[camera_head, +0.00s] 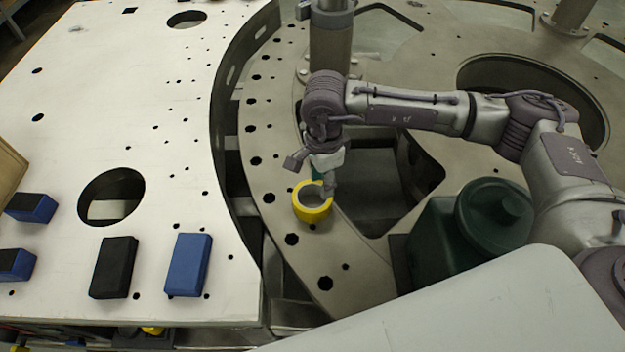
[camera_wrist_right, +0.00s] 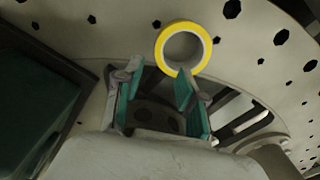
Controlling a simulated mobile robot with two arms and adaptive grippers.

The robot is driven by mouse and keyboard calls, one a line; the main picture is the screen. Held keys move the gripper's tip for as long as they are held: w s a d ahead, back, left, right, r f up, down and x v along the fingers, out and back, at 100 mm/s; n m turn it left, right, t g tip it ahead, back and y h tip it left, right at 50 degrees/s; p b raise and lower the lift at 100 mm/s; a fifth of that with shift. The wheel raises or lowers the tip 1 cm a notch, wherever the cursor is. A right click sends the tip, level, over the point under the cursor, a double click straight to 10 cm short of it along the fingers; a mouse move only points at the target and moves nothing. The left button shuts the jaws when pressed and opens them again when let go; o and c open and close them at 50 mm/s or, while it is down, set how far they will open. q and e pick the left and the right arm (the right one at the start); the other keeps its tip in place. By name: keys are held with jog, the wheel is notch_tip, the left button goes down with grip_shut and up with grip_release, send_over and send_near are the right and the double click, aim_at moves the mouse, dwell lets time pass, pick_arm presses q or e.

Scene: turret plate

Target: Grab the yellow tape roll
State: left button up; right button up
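The yellow tape roll (camera_head: 313,215) lies flat on the grey ring-shaped plate (camera_head: 275,172), near a cut-out. My right gripper (camera_head: 326,178) is just above its far right side in the head view. In the right wrist view the tape roll (camera_wrist_right: 162,47) shows as a yellow ring with a pale inner band, beyond the fingertips. My right gripper (camera_wrist_right: 160,72) is open there, with nothing between its green-padded fingers. One fingertip overlaps the roll's lower edge in that view; I cannot tell whether it touches. My left gripper is not in view.
A dark green lidded container (camera_head: 470,235) stands right of the roll. A grey post (camera_head: 330,45) rises behind the gripper. A white plate (camera_head: 150,150) at left bears a black block (camera_head: 114,267) and several blue ones (camera_head: 189,264). The plate around the roll is clear but has holes.

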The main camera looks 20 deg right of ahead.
jog(key=p, duration=0.2)
send_over(319, 209)
jog(key=s, duration=0.1)
notch_tip(319, 209, down, 5)
notch_tip(319, 209, down, 2)
jog(key=shift+w+f, duration=0.1)
jog(key=shift+f, duration=0.15)
jog(key=shift+w+d+f, duration=0.1)
jog(key=shift+f, duration=0.15)
jog(key=shift+w+f+p, duration=0.1)
jog(key=shift+f+p, duration=0.6)
jog(key=shift+p, duration=0.35)
jog(key=f, duration=0.1)
jog(key=f+p, duration=0.1)
jog(key=f, duration=0.1)
jog(key=shift+w+a+f, duration=0.15)
jog(key=shift+a, duration=0.05)
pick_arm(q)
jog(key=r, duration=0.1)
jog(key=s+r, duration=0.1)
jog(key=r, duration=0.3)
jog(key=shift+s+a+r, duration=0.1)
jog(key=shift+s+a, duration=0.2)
pick_arm(e)
jog(key=shift+f, duration=0.2)
grip_shut()
